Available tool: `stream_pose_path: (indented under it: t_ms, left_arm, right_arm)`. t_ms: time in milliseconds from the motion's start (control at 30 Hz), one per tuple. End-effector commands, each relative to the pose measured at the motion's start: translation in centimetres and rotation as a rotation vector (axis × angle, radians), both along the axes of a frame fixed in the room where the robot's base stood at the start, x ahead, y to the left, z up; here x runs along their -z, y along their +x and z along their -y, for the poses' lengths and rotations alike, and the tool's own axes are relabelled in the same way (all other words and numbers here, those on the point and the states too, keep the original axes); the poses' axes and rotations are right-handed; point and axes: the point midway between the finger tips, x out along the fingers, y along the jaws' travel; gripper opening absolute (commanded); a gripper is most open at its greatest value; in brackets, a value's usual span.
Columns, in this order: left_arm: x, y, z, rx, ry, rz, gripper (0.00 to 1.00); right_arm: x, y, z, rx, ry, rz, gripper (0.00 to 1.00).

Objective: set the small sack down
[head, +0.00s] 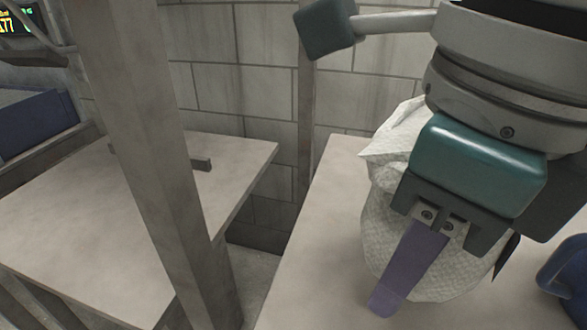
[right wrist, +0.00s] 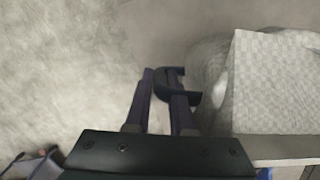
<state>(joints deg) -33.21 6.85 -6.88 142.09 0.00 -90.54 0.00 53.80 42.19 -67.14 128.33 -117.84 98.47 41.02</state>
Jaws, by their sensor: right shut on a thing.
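The small sack (head: 385,225) is pale, with a woven texture, and shows at the right of the head view, partly hidden behind my right gripper. It is over the pale right-hand table top (head: 310,270); I cannot tell whether its base touches it. My right gripper (head: 415,265) is shut on the sack, with one purple finger in front of it. In the right wrist view the sack (right wrist: 275,85) is right of the fingers, and a dark blue loop-like piece (right wrist: 172,75) is at the right finger. The exact grip point is unclear. My left gripper is not in view.
A blue object (head: 570,275) is at the right edge of the head view. A gap separates the tables. A block wall closes the back.

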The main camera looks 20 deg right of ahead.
Motion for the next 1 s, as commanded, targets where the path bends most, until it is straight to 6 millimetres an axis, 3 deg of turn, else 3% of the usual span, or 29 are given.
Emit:
stream_pose_path:
  t_ms: [33, 333, 600, 967, 1000]
  left_arm:
    - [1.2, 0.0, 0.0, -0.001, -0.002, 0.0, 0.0]
    - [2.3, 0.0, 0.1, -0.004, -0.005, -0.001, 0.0]
    - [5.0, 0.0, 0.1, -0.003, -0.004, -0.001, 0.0]
    - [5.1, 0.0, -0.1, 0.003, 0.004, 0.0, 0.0]
    - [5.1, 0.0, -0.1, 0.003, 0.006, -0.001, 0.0]
  right_arm:
    - [1.4, 0.1, 0.1, 0.0, -0.002, 0.003, 0.0]
    - [3.1, 0.1, 0.0, 0.0, -0.001, 0.004, 0.0]
    - [6.8, 0.1, 0.1, 0.001, -0.002, 0.004, 0.0]
    - [6.8, 0.1, 0.0, 0.0, -0.001, 0.005, 0.0]
    - [7.0, 0.0, 0.0, 0.0, -0.001, 0.001, 0.23]
